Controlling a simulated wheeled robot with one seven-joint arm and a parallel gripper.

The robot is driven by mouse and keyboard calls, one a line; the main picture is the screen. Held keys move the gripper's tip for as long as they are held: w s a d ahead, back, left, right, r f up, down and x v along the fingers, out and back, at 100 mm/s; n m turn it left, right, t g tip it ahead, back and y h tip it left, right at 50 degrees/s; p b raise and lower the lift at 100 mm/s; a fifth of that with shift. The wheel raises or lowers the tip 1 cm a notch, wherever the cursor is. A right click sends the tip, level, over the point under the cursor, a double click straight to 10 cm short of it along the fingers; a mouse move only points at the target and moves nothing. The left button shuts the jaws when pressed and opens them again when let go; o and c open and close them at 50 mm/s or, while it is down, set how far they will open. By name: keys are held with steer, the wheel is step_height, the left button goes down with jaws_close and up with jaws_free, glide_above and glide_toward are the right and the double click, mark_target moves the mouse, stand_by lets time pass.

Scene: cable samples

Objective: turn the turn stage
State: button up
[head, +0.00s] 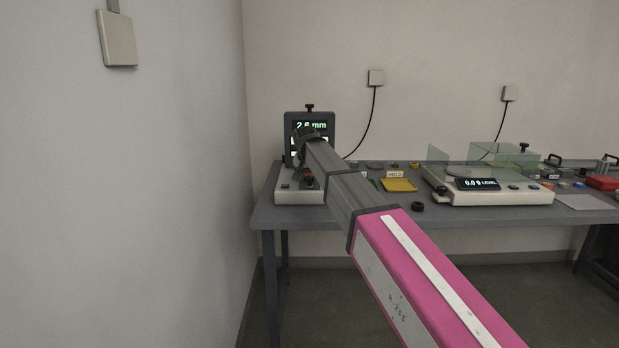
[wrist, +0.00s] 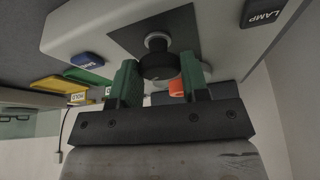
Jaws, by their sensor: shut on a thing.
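The turn stage (wrist: 157,66) shows in the wrist view as a dark round piece with a pale top, in front of a dark square panel on a light instrument body. My gripper (wrist: 160,78) has its green fingers on either side of it and is shut on it. A small orange part (wrist: 177,88) sits by the right finger; what it belongs to is unclear. In the head view the instrument (head: 299,196) stands at the bench's left end, under a dark display (head: 316,125) reading about 2.6 mm. My arm hides the stage and fingers there.
A blue button (wrist: 88,60) and a LAMP button (wrist: 264,12) flank the stage. On the bench (head: 470,217), a yellow tray (head: 399,185), a black ring (head: 417,206) and a balance with glass panels (head: 495,197) lie to the right. A wall stands close on the left.

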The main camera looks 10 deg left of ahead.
steer(key=shift+m, duration=0.4)
steer(key=o, duration=0.9)
steer(key=v, duration=1)
steer(key=shift+s+a+r, duration=0.1)
steer(key=shift+a+r, duration=0.1)
steer(key=shift+r, duration=0.2)
